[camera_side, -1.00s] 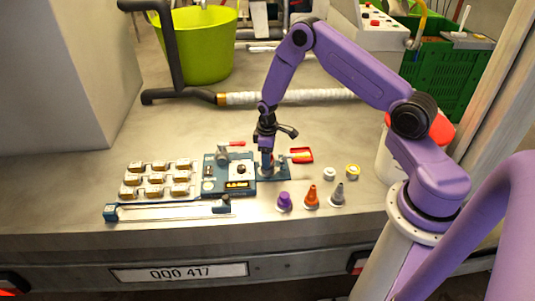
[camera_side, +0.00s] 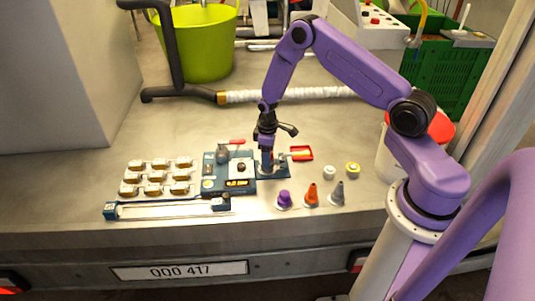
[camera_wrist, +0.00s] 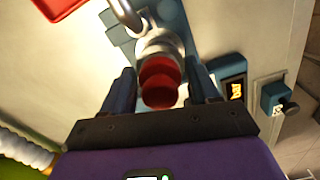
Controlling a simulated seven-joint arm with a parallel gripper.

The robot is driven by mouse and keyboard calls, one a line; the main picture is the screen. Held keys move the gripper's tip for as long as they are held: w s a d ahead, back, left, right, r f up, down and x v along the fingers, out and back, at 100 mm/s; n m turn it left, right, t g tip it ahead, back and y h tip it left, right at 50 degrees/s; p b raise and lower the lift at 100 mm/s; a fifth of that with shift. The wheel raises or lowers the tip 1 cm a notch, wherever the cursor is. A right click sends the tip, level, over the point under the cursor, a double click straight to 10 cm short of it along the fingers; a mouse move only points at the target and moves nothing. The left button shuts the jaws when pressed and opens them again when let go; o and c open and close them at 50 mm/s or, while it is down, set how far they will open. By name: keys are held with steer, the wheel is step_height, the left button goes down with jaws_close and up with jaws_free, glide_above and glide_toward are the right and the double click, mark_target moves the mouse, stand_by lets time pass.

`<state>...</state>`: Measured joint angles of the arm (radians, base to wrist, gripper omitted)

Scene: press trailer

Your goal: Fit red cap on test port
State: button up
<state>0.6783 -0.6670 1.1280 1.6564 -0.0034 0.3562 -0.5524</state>
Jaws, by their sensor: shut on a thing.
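The red cap (camera_wrist: 160,88) is between the two fingers of my gripper (camera_wrist: 161,75) in the wrist view, and my gripper is shut on it. The cap is over the end of a round silvery fitting (camera_wrist: 160,43), which looks like the test port, on a blue base. I cannot tell whether the cap is fully seated. In the side view my gripper (camera_side: 267,158) points down at the small blue base (camera_side: 282,172). The cap and port are mostly hidden by the fingers there.
A blue panel unit (camera_side: 228,183) stands just left of the gripper. A red tray (camera_side: 302,153) lies to the right. Purple (camera_side: 284,198), orange (camera_side: 311,194) and grey (camera_side: 338,193) cones stand in front. A grid of small parts (camera_side: 157,177) is at left.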

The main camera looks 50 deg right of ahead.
steer(key=shift+f, duration=0.6)
stand_by(0.5)
steer(key=o, duration=0.9)
steer(key=shift+c, duration=0.2)
steer(key=shift+r, duration=5.5)
step_height(320, 180, up, 9)
